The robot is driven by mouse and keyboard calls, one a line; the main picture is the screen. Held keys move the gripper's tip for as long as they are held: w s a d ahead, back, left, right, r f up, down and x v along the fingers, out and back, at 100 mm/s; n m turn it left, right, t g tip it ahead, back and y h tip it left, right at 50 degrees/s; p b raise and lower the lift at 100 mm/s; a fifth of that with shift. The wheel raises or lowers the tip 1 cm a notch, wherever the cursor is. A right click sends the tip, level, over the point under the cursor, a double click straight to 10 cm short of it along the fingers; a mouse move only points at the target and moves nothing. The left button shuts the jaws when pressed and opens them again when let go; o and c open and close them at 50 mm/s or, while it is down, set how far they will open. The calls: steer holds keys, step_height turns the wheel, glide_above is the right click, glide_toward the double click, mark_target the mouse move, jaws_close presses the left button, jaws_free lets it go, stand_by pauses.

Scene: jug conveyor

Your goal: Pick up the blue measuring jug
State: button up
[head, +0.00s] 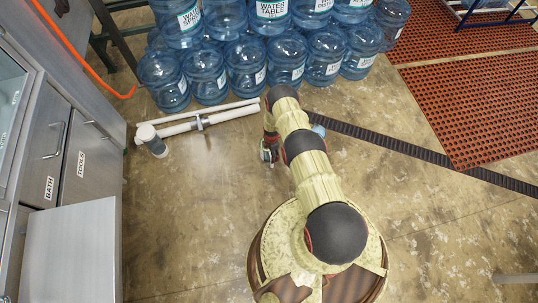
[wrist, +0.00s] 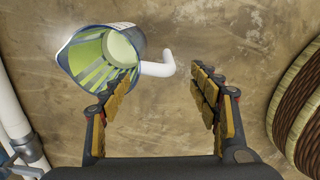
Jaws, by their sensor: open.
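The blue measuring jug (wrist: 84,60) is at the upper left of the wrist view. It has a blue rim, green stripes inside, a pale green round bottom and a white bent handle (wrist: 160,68) pointing right. The left fingertip overlaps the jug's lower edge in the picture; contact is unclear.
White pipes (head: 220,117) with a grey-capped end lie on the floor to the left. Stacked blue water bottles (head: 245,65) stand behind. A black strip (head: 390,143) and red mats (head: 480,110) lie right. Steel cabinets (head: 85,170) line the left. Floor at right front is mostly clear.

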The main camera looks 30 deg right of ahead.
mark_target(269, 153)
steer(key=shift+w+f+b, duration=0.1)
steer(key=shift+f+b, duration=0.9)
steer(key=shift+f, duration=1.4)
steer(key=c, duration=1.5)
steer(key=shift+c, duration=0.6)
